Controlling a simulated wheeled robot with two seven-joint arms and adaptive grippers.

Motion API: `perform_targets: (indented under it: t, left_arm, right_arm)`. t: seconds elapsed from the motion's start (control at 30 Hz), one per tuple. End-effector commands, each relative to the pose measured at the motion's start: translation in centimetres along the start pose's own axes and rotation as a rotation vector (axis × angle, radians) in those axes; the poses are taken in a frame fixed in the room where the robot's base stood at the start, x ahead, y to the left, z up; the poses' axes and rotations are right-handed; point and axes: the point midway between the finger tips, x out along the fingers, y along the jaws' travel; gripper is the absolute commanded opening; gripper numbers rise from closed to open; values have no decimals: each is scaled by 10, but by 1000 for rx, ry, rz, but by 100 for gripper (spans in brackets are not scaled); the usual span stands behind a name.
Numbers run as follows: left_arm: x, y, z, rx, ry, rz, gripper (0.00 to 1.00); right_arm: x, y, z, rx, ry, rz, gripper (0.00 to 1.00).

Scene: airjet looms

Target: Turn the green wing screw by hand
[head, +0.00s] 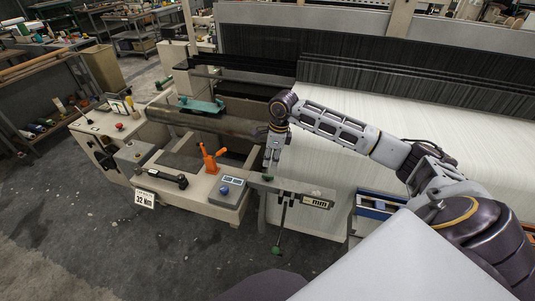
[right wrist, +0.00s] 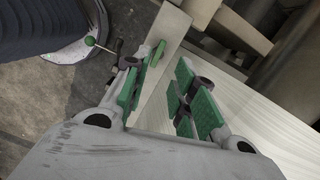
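The green wing screw (right wrist: 158,52) shows in the right wrist view as a small elongated green piece at a pale beam. It lies just beyond the fingertips, nearer the left finger in that picture. In the head view a small green spot (head: 268,178) shows below my right gripper (head: 271,163), which points down at the loom's front corner. In the right wrist view my right gripper (right wrist: 164,75) is open, its green-padded fingers apart with nothing held between them. I cannot tell whether a finger touches the screw. My left gripper is not in view.
A lever with a green ball knob (head: 277,251) hangs below the front rail; the knob also shows in the right wrist view (right wrist: 90,41). An orange handle (head: 211,158), a grey display box (head: 229,192) and a black-handled tool (head: 168,178) are left of my gripper. White warp (head: 345,140) spreads right.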

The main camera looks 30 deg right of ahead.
Motion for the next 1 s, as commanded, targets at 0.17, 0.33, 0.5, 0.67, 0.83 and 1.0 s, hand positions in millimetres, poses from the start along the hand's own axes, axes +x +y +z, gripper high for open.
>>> perform_targets:
  t: [0.17,0.33,0.5,0.67,0.83,1.0]
  left_arm:
    - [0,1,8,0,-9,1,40]
    - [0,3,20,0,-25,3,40]
    - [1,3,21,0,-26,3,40]
    - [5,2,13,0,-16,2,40]
    - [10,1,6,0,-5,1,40]
    - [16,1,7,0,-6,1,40]
  right_arm:
    - [0,0,-1,0,5,-1,27]
    - [0,0,-1,0,3,-1,27]
    - [3,0,-1,0,3,-1,27]
    - [10,0,-1,0,2,0,27]
    - [21,0,0,0,2,0,27]
    - [34,0,-1,1,2,1,27]
